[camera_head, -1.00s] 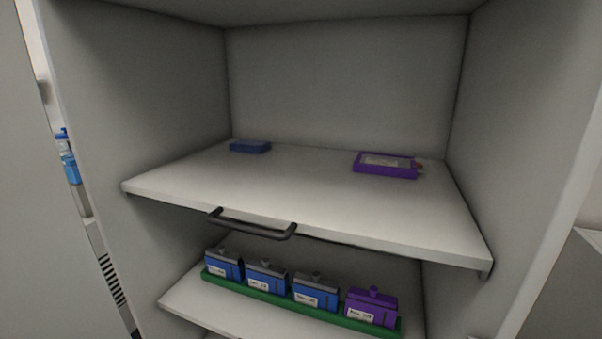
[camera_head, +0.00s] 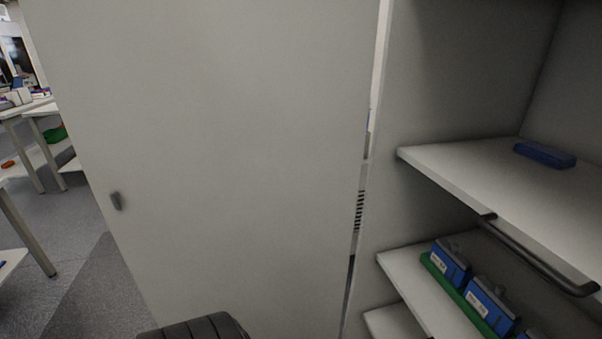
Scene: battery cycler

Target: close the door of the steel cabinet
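The steel cabinet (camera_head: 450,95) stands open on the right of the head view. Its grey door (camera_head: 220,150) is swung out to the left and fills the middle of the view. A small dark handle (camera_head: 116,201) sits near the door's left, free edge. A gap shows between the door's right edge and the cabinet's side wall. No gripper fingers are in view; only a dark ribbed part, seemingly of my own arm, shows at the bottom edge in front of the door.
A shelf with a dark pull bar (camera_head: 535,257) holds a blue box (camera_head: 545,154). Below it, blue units (camera_head: 452,262) stand in a green tray (camera_head: 465,303). White tables (camera_head: 30,108) stand at the far left. Grey floor (camera_head: 75,250) is clear left of the door.

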